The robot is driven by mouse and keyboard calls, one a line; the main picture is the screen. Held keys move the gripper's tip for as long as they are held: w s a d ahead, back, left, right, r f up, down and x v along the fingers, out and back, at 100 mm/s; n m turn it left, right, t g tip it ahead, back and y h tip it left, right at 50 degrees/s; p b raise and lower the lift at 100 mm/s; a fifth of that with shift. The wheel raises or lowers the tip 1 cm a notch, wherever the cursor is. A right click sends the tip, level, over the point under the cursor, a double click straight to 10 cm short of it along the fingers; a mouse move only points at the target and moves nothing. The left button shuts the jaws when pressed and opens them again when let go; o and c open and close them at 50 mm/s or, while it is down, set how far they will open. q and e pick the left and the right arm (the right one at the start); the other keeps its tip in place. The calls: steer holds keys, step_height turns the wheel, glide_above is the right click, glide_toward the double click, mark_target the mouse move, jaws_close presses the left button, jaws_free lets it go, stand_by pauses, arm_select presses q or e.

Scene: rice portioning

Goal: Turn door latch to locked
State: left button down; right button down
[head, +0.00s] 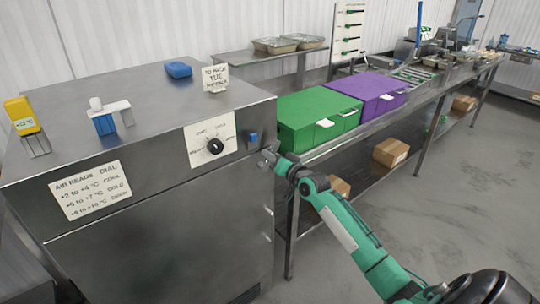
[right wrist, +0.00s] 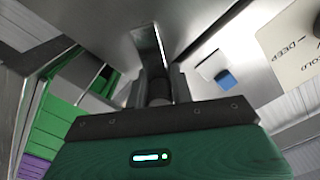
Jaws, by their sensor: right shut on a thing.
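A steel cabinet (head: 165,235) with a front door fills the left of the head view. My right gripper (head: 268,156) is at the upper right corner of its front, by the door edge. In the right wrist view the fingers (right wrist: 160,88) are shut on the door latch, a flat metal bar (right wrist: 150,48) reaching away from them against the steel surface. The gripped part of the latch is hidden between the fingers. In the head view the gripper covers most of the latch, and its turned position is hard to tell. My left gripper is not in view.
A black dial (head: 215,146) and a blue button (head: 253,137) sit left of the gripper. A green box (head: 300,122) and a purple box (head: 372,92) stand on the steel bench to the right. Open floor (head: 450,190) lies in front of the bench.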

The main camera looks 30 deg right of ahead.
steer(key=m, duration=0.3)
steer(key=d+m, duration=0.1)
steer(key=shift+w+d+f+m, duration=0.1)
steer(key=shift+f+m, duration=0.3)
steer(key=shift+d+f+m, duration=0.2)
steer(key=shift+f+m, duration=0.2)
steer(key=shift+m, duration=0.9)
steer(key=shift+d+f+m, duration=0.25)
steer(key=shift+f+m, duration=0.1)
steer(key=shift+m, duration=0.95)
steer(key=shift+d+f+m, duration=0.2)
steer(key=shift+f+m, duration=0.2)
steer(key=shift+m, duration=0.9)
steer(key=shift+f, duration=0.15)
steer(key=c, duration=1.4)
jaws_free()
steer(key=shift+o, duration=0.7)
steer(key=shift+a+f, duration=0.1)
steer(key=shift+f, duration=0.1)
